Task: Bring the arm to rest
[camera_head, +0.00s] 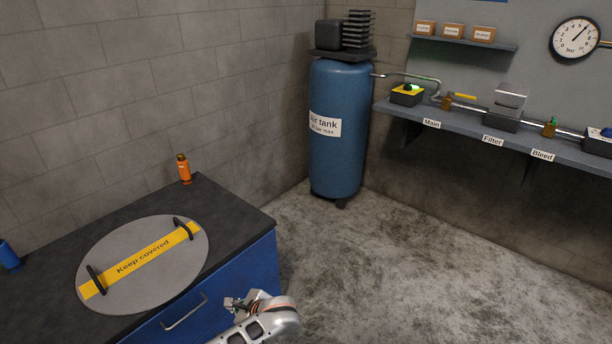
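One of my arms shows at the bottom of the head view, coming in from the lower left, so I take it as my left arm. Its gripper (236,304) is beside the front of the blue cabinet, near the drawer handle. The gripper is small and partly overlapped by its own wrist, and I cannot tell whether its fingers are open or shut. Nothing is visibly held in it. My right gripper is not in view.
A blue cabinet (255,262) with a dark top carries a round grey cover (122,247) labelled "Keep covered" and an orange bottle (184,169). A blue air tank (338,165) stands in the corner. A wall shelf (465,126) holds valves. Floor between is clear.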

